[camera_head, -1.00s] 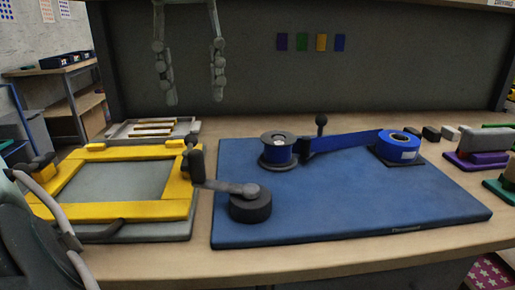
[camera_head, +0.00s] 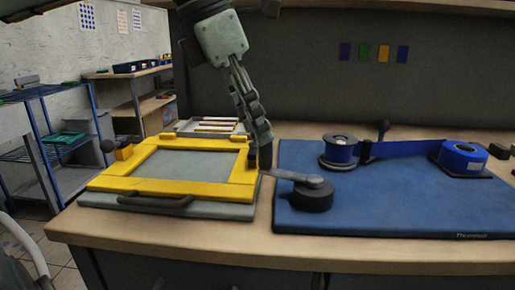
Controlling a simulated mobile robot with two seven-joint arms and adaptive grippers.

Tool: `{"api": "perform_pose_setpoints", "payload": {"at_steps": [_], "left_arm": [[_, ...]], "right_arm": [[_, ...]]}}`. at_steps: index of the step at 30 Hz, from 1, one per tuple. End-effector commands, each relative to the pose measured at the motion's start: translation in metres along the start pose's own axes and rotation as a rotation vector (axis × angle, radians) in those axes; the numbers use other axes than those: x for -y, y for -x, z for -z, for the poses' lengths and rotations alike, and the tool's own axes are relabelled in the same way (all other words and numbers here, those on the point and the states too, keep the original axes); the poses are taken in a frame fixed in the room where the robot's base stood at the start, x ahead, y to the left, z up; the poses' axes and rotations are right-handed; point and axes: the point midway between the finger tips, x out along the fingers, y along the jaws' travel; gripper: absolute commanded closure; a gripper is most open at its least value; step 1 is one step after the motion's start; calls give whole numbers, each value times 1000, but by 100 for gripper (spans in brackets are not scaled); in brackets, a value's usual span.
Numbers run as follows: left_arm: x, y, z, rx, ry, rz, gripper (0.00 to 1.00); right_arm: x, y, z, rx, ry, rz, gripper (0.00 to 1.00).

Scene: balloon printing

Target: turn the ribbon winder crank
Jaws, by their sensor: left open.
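The ribbon winder crank has a dark round hub (camera_head: 312,197) and a grey crank arm (camera_head: 292,177) on the front left of a blue board (camera_head: 390,205). The crank arm points left, and its upright dark handle (camera_head: 265,157) stands at the left end. My left gripper (camera_head: 260,132) reaches down from the top, with its fingers at the handle and hiding its upper part. The fingers are open and seen nearly edge-on, so I cannot tell whether they touch the handle. A ribbon spool (camera_head: 340,150) stands behind the hub. My right gripper is not in view.
A yellow frame (camera_head: 165,188) on a grey base lies just left of the crank. A small knobbed post (camera_head: 383,130) stands behind the ribbon. The table's front edge is clear.

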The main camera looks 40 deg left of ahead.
Motion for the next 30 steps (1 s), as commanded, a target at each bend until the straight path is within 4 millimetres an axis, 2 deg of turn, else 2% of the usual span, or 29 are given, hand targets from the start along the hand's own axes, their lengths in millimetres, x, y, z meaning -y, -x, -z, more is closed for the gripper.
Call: {"api": "perform_pose_setpoints", "payload": {"at_steps": [3, 9, 20, 30], "left_arm": [[0, -22, 1, -5, 0, 1, 59], [0, -45, 1, -3, -1, 0, 59], [0, -50, 0, -1, -1, -1, 59], [0, -50, 0, -1, -1, -2, 100]], "right_arm": [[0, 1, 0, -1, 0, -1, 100], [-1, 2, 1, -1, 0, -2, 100], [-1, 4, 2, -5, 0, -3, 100], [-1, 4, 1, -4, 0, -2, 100]]}}
